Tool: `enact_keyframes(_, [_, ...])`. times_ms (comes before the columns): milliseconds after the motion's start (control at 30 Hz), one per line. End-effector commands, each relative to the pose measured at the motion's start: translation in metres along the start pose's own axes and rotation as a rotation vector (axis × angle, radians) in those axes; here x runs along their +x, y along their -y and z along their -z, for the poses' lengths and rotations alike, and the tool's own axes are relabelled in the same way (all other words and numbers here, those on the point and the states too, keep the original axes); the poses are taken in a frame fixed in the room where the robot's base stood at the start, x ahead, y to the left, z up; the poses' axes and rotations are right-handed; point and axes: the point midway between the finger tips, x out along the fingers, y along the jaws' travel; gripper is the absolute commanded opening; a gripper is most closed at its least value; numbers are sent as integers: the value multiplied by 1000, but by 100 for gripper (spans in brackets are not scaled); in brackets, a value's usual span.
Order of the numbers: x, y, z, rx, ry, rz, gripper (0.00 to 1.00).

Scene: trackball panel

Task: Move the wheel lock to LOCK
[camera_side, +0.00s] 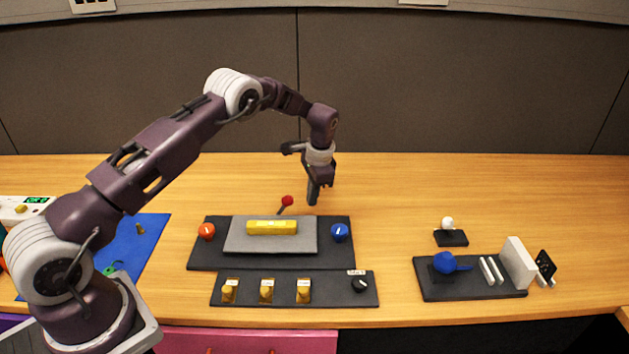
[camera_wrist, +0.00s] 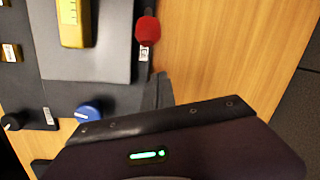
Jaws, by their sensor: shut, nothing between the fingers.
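I cannot tell for sure which control is the wheel lock; no readable name marks it. A black knob (camera_side: 359,285) with a small white label sits at the right end of the front strip (camera_side: 335,299); it also shows at the left of the wrist view (camera_wrist: 13,121). A red ball-topped lever (camera_side: 287,201) rises behind the dark panel (camera_side: 200,257); its red ball is at the top of the wrist view (camera_wrist: 149,30), near a small label. My gripper (camera_side: 313,200) is shut and empty, pointing down above the table, right of the red lever and behind the panel.
The panel carries an orange knob (camera_side: 206,232), a yellow bar (camera_side: 271,227) on a grey plate and a blue knob (camera_side: 340,232). Several yellow switches line the front strip. The table behind is clear.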

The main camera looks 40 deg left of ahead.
Motion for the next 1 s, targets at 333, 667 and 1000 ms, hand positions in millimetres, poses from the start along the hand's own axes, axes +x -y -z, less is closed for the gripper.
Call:
enact_keyframes(333, [-16,0,-36,-1,-1,0,0])
enact_keyframes(667, [-16,0,-37,-1,-3,0,0])
enact_keyframes(1000, [-20,3,-42,-10,-58,-22,0])
